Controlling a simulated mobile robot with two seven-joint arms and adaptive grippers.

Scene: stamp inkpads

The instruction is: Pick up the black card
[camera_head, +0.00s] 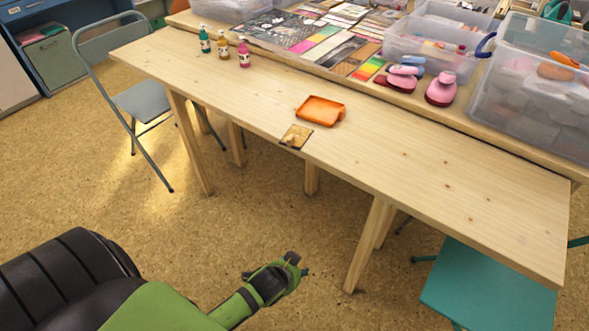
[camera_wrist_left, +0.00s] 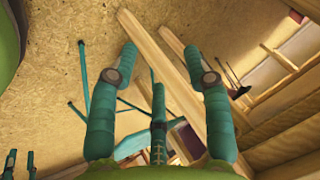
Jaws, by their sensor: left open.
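A small flat dark-edged card (camera_head: 296,137) lies at the front edge of the wooden table, partly over the edge. Its top looks mostly tan or orange-brown with dark corners, so I cannot be sure that it is the black card. My left gripper (camera_head: 293,266) is low in front of the table, below and short of the card, and does not touch it. In the left wrist view its teal fingers (camera_wrist_left: 160,55) are spread apart with nothing between them. The card cannot be made out in that view.
An orange tray (camera_head: 320,110) lies just behind the card. Three small bottles (camera_head: 223,47) stand at the table's back left. Pink punches (camera_head: 441,89) and clear bins (camera_head: 541,85) stand behind. A grey chair (camera_head: 148,101) and teal chair (camera_head: 485,290) flank the table. The table's right half is clear.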

